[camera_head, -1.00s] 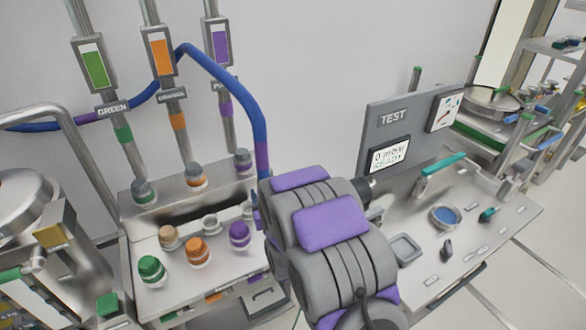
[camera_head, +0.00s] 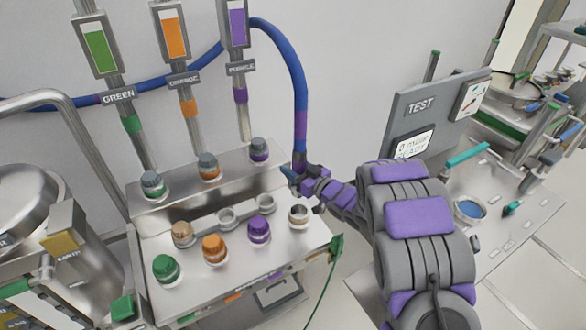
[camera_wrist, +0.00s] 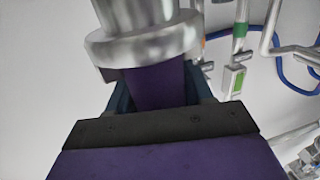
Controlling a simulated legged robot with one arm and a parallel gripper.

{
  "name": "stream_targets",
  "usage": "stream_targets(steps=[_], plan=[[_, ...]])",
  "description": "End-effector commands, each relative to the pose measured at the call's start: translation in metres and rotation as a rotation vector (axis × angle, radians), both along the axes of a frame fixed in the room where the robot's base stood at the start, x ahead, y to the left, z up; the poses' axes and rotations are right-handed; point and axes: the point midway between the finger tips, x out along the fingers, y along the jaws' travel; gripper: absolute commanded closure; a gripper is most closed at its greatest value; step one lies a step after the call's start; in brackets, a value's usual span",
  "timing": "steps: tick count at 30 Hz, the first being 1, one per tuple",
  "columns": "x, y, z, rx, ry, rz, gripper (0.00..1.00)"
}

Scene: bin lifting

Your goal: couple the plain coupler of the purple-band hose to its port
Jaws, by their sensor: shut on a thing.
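My gripper (camera_head: 294,174) is shut on the blue hose (camera_head: 284,38) near its purple band (camera_head: 301,128), right of the panel's back row. The hose arches up and left behind the pipes. In the wrist view, a purple section (camera_wrist: 155,88) sits between my jaws (camera_wrist: 163,95), with a plain silver metal coupler (camera_wrist: 140,38) beyond them. The coupler's end is out of frame. The pipe labelled PURPLE (camera_head: 241,115) runs down to a grey-topped fitting with a purple ring (camera_head: 259,150), left of my gripper. Which port takes the coupler is not clear.
The steel panel holds green (camera_head: 166,268), orange (camera_head: 214,249) and purple (camera_head: 259,229) caps, a tan cap (camera_head: 183,234), two empty rings and an open metal cup (camera_head: 299,214) below my gripper. A TEST board (camera_head: 420,115) stands at right.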

Motion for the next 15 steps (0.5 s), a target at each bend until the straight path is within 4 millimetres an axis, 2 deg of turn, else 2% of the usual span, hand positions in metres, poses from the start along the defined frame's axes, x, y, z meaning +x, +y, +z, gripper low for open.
stream_targets(steps=[7,15], plan=[[0.0,0.005,-0.007,-0.001,-0.003,0.015,0.91],[0.0,0.009,-0.028,-0.005,-0.002,0.014,0.91]])
